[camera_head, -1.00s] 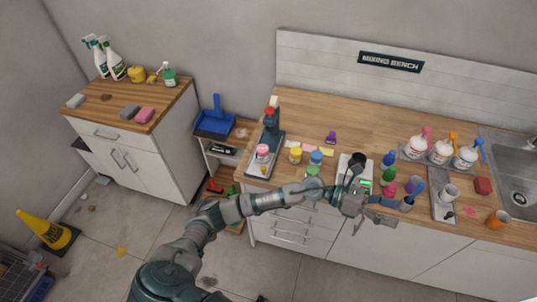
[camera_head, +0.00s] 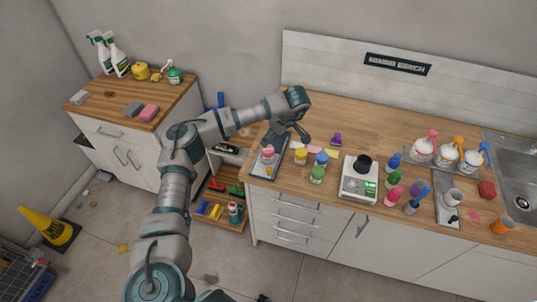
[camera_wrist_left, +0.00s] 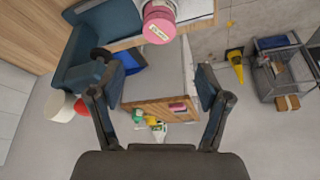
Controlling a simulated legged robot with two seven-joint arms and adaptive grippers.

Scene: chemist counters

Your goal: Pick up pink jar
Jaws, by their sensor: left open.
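The pink jar (camera_head: 268,153) stands on the base of a dark teal press-like device (camera_head: 262,170) at the left end of the mixing bench. In the left wrist view the pink jar (camera_wrist_left: 158,22), with a pale label, shows at the top edge, beyond the fingertips and outside the jaws. My left gripper (camera_head: 288,132) is over the device, just behind and right of the jar in the picture. Its two fingers are spread and hold nothing, as the left wrist view (camera_wrist_left: 157,82) shows. The gripper and forearm hide much of the device's upright. My right gripper is not in view.
Yellow (camera_head: 300,156), blue (camera_head: 321,158) and green (camera_head: 317,174) jars stand right of the device. A scale (camera_head: 359,186) with a black cup is farther right, beside several bottles. The bench behind the jars is mostly clear.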

